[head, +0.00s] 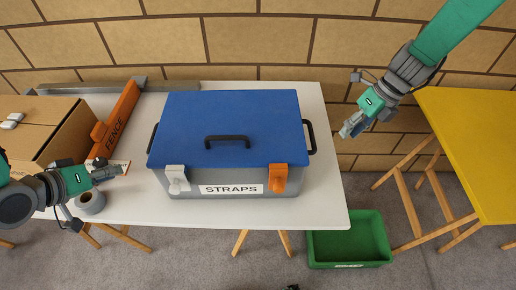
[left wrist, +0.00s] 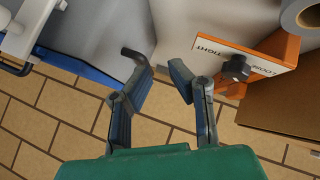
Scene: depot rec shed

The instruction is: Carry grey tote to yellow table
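The grey tote (head: 222,180) stands on the white table. It has a blue lid (head: 220,112) with a dark handle on top, a STRAPS label, a white latch, an orange latch and dark side handles. In the left wrist view its blue lid edge (left wrist: 85,68) and a dark side handle (left wrist: 133,56) show. My left gripper (head: 122,168) is left of the tote, open and empty, apart from it. Its two fingers show spread in the left wrist view (left wrist: 160,68). My right gripper (head: 350,127) hangs right of the tote, apart from it; its finger opening is unclear. The yellow table (head: 475,140) is at the right.
A cardboard box (head: 55,128), an orange FENCE tool (head: 120,112) and a grey tape roll (head: 91,202) crowd the white table's (head: 325,190) left side. A green crate (head: 350,240) lies on the floor between the tables. The visible yellow tabletop is bare. A brick wall stands behind.

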